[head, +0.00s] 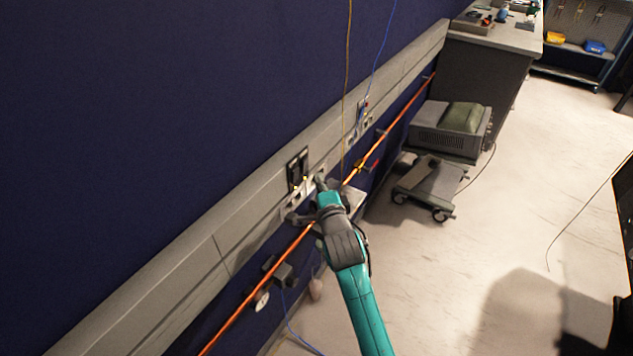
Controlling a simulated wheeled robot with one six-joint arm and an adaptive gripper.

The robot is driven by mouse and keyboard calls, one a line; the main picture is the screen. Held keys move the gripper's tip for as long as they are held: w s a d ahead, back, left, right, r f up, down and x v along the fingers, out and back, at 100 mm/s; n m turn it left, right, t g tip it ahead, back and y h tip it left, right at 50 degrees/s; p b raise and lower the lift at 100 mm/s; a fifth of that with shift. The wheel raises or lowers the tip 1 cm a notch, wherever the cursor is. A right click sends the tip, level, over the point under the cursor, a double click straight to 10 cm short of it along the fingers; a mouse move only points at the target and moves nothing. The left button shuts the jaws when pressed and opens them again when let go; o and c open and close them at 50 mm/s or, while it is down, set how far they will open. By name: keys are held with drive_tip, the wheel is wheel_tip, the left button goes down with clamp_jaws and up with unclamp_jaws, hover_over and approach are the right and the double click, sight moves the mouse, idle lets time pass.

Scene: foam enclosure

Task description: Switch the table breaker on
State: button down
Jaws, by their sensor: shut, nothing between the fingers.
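A small black switch unit (297,167), which looks like the breaker, is set in the grey wall trunking. Small yellow spots show at its lower edge. Whether its switch is up or down is too small to tell. My teal and dark grey arm reaches up to the trunking from the lower middle. My gripper (319,182) is shut and empty, just right of and below the black unit. I cannot tell whether its fingertips touch the panel. My gripper and wrist hide part of the trunking behind them.
An orange pipe (240,316) runs along the wall below the trunking, close to my wrist. Yellow and blue cables hang down the wall. A grey wheeled trolley (430,186) and a boxy unit (445,135) stand right of the arm. The pale floor (530,190) at right is mostly clear.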

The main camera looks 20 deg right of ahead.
drive_tip(key=s+f, duration=0.1)
drive_tip(key=s, duration=0.9)
drive_tip(key=shift+s+a, duration=0.4)
drive_tip(key=s+a+f+n+y, duration=0.1)
drive_tip(key=s+f+n, duration=0.2)
drive_tip(key=s, duration=0.5)
drive_tip(key=s+a+f+n+g, duration=0.1)
drive_tip(key=s+f+n, duration=0.25)
drive_tip(key=s, duration=0.35)
drive_tip(key=s+a+f+n+y, duration=0.1)
drive_tip(key=s+f+n, duration=0.2)
drive_tip(key=s, duration=0.5)
drive_tip(key=s+r+n, duration=0.2)
drive_tip(key=s+n, duration=0.2)
drive_tip(key=s, duration=0.6)
drive_tip(key=s+r+n+g, duration=0.1)
drive_tip(key=s+n, duration=0.4)
drive_tip(key=s, duration=0.6)
drive_tip(key=shift+s+r+y, duration=0.15)
drive_tip(key=shift+r+y, duration=0.15)
drive_tip(key=shift+r, duration=0.55)
drive_tip(key=shift+a, duration=0.1)
